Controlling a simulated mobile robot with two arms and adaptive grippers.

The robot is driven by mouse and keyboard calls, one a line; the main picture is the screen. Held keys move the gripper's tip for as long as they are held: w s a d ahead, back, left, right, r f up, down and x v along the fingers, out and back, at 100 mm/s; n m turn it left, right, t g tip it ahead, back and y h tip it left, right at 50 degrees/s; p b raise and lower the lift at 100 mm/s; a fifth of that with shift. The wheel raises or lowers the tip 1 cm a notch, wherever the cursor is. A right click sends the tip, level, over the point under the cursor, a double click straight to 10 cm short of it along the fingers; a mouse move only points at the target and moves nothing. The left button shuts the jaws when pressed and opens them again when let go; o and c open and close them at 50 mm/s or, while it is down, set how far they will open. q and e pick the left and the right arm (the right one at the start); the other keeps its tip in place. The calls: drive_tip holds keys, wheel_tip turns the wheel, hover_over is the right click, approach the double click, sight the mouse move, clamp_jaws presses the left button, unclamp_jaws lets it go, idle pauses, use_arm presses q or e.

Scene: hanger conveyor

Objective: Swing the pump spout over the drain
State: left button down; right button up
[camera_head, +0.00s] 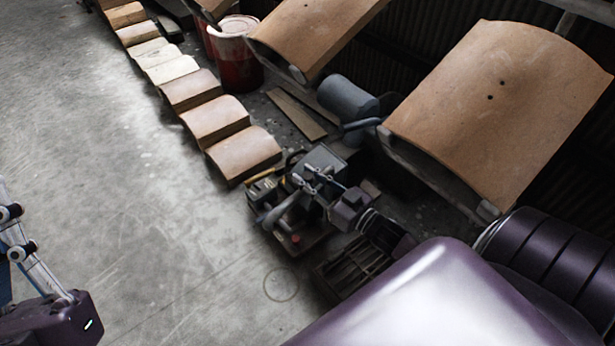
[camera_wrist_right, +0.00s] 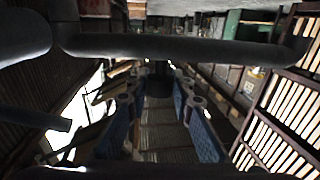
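A small pump-like machine stands on the floor at centre in the head view, with a grey curved pipe (camera_head: 284,212) that looks like the spout. My right gripper (camera_head: 313,178) is right above and beside the machine. In the right wrist view its blue-padded fingers (camera_wrist_right: 158,115) are spread apart. A dark pipe (camera_wrist_right: 180,47) crosses that view beyond the fingers, and a dark upright part (camera_wrist_right: 158,82) shows between them; contact cannot be told. A faint ring (camera_head: 281,284) on the floor may be the drain. My left gripper (camera_head: 10,235) is partly cut off at the left edge.
A slatted frame or grate (camera_head: 352,265) lies right of the machine, close to my right arm. Curved brown tiles (camera_head: 243,153) line the floor behind. A red bucket (camera_head: 237,62), a grey cylinder (camera_head: 346,98) and large curved panels (camera_head: 500,100) stand farther back. Open concrete lies to the left.

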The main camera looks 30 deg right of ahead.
clamp_jaws()
